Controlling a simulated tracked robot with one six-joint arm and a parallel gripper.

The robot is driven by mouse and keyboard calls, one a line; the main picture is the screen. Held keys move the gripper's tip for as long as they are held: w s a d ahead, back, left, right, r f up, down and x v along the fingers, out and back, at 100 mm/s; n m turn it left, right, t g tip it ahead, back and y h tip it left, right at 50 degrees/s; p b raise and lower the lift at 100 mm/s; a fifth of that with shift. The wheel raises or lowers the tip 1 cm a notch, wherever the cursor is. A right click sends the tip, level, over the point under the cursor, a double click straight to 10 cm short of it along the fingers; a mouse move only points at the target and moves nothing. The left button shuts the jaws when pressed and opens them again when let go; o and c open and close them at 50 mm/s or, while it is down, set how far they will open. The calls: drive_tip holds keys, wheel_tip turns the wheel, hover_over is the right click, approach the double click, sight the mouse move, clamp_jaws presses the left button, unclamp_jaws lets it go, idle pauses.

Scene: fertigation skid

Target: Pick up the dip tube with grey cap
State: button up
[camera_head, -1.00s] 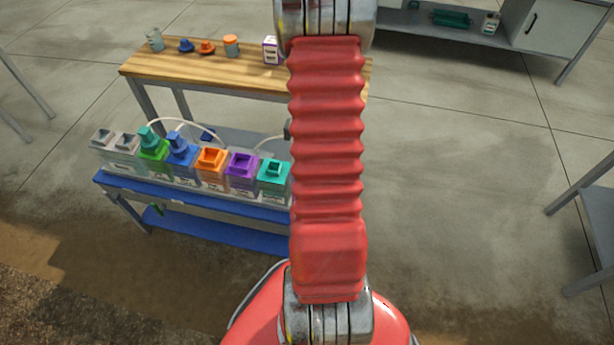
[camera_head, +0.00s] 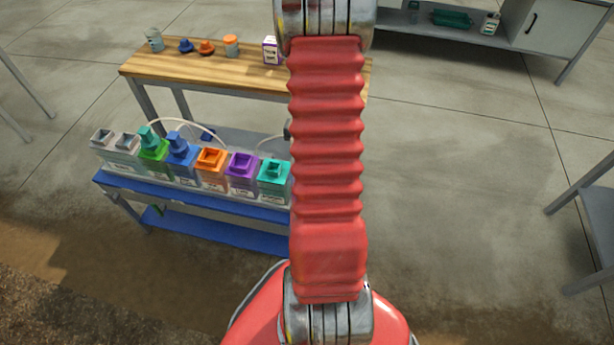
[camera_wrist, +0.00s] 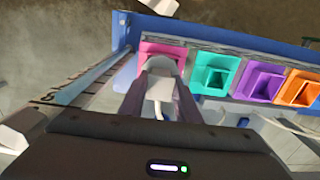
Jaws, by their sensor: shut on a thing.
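The grey cap (camera_wrist: 161,66) of the dip tube sits between the two fingers of my gripper (camera_wrist: 160,88) in the wrist view. The fingers are shut on it. A short length of white tube (camera_wrist: 158,108) shows between the fingers. A pink container top (camera_wrist: 148,49) lies directly behind the cap; whether the tube is inside it or clear of it I cannot tell. In the head view my arm hides the gripper and the held cap.
A blue rack (camera_head: 240,208) holds a row of containers, including teal (camera_head: 273,184), purple (camera_head: 242,181) and orange (camera_head: 210,178) ones. Green and blue caps stand taller, with a white hose arching nearby. A wooden bench (camera_head: 200,73) with small items stands behind.

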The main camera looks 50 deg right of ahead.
clamp_jaws()
drive_tip(key=shift+r, duration=0.1)
wheel_tip(320, 180, up, 18)
idle(0.6)
idle(0.5)
